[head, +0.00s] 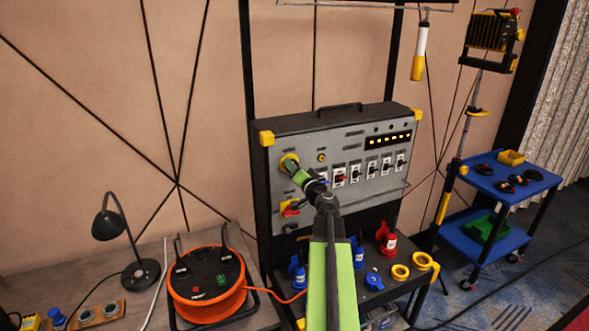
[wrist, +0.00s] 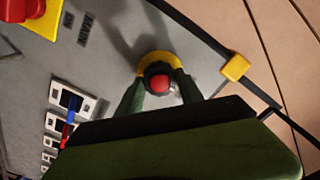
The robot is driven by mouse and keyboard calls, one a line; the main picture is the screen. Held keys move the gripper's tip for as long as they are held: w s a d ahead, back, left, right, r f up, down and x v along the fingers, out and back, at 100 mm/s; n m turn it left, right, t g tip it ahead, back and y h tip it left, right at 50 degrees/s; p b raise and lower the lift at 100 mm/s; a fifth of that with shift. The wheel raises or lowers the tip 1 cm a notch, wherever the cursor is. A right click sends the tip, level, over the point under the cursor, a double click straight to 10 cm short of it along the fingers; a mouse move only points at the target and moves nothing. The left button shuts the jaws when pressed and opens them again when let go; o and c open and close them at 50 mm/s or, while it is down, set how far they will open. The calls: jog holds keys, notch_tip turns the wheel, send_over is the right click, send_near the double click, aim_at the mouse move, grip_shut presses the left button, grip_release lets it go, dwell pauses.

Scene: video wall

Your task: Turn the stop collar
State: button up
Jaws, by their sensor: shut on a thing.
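The stop collar (wrist: 157,58) is a yellow ring around a red stop button (wrist: 160,84) on a grey control panel. In the head view the collar (head: 287,158) shows at the panel's upper left, partly covered by my gripper (head: 294,168). In the wrist view the two dark green fingers of my gripper (wrist: 160,92) lie on either side of the collar and button. The gripper is shut on the collar. The finger bodies hide the near side of the ring, and its exact turn cannot be told.
A red and yellow rotary switch (head: 291,207) sits below the collar. A row of breakers (head: 371,168) lies to the right. A shelf below holds blue and red plugs (head: 387,243) and yellow rings (head: 400,271). An orange cable reel (head: 208,285) stands at left.

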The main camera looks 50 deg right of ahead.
jog(key=shift+d, duration=0.25)
jog(key=shift+c, duration=0.6)
jog(key=shift+a+m, duration=0.15)
jog(key=shift+m, duration=1.9)
jog(key=shift+a+m, duration=0.15)
jog(key=shift+m, duration=1.9)
jog(key=o, duration=1.4)
jog(key=shift+w, duration=0.1)
